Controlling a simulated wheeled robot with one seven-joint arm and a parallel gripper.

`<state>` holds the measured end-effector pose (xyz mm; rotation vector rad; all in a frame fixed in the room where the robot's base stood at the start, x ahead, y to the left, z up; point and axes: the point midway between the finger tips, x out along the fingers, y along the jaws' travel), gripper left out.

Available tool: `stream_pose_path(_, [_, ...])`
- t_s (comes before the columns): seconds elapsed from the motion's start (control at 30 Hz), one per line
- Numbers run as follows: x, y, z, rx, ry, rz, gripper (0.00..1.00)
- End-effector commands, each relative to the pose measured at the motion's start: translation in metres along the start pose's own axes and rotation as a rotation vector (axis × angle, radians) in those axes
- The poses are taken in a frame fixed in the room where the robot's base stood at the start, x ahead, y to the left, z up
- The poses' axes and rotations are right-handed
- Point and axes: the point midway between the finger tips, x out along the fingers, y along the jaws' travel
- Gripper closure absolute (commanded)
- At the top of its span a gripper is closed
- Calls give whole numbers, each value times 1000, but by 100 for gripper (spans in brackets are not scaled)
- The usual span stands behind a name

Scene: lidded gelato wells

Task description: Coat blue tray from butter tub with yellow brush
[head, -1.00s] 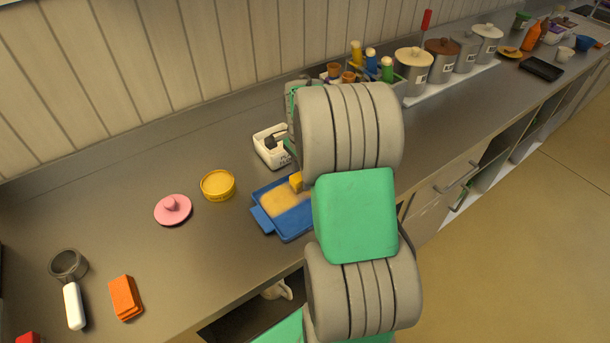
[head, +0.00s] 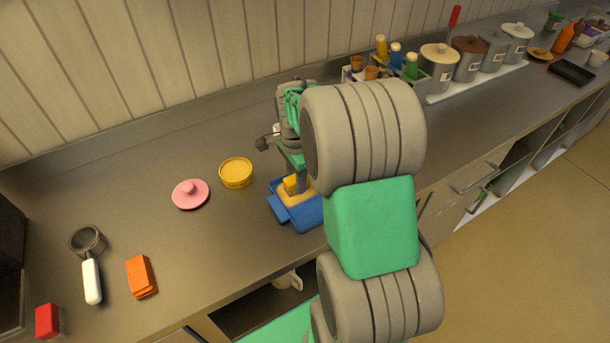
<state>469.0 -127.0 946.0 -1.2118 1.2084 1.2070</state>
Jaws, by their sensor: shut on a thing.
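The blue tray (head: 309,216) lies on the counter, partly hidden behind my arm. A pale yellow coat shows on the visible part of its floor. The yellow brush (head: 291,185) stands over the tray with its block-shaped head at the coated surface; I cannot tell if it touches. My gripper (head: 301,172) is above the tray, shut on the brush; its fingers are mostly hidden by my arm. The butter tub (head: 236,173), round and yellow, stands open left of the tray. A pink knobbed lid (head: 190,194) lies left of the tub.
A strainer with a white handle (head: 92,281), an orange block (head: 141,276) and a red block (head: 48,321) lie at the left. Bottles (head: 411,67) in a rack and lidded canisters (head: 439,68) stand at the back right.

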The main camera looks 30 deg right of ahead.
Motion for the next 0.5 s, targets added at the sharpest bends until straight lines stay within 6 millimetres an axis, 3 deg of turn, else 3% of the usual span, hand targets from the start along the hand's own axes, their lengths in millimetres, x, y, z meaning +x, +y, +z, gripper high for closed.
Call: stream_pose_path(0.5, [2,3,21,-4,-3,7,100])
